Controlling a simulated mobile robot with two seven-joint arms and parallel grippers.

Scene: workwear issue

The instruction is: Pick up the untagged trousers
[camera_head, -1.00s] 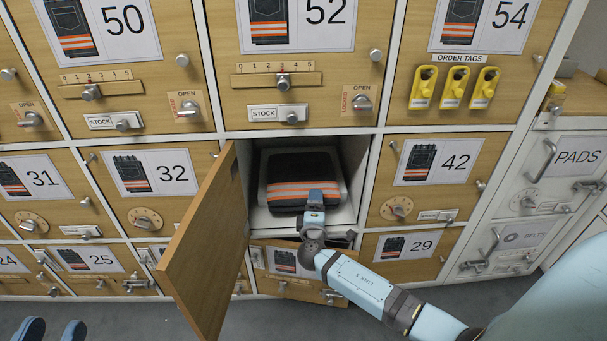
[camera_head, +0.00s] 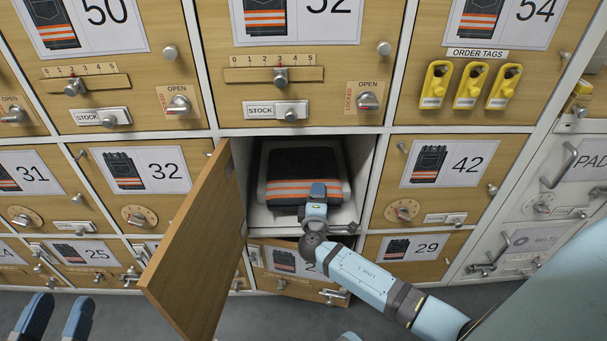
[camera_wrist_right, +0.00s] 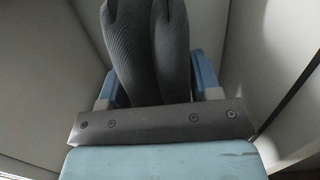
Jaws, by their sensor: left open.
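Folded dark trousers (camera_head: 302,165) with orange and pale bands lie on a pale tray (camera_head: 345,190) in the open compartment. I see no tag on them, but their front edge is partly hidden by my right gripper. My right gripper (camera_head: 318,189) is at the compartment's mouth, over the front of the trousers; I cannot tell if it touches them.
The open wooden door (camera_head: 193,250) swings out at the compartment's left. Below, the front labelled with trousers (camera_head: 285,262) stands slightly tilted out. Several yellow order tags (camera_head: 470,85) hang at upper right. Grey floor (camera_head: 110,315) is clear at the bottom.

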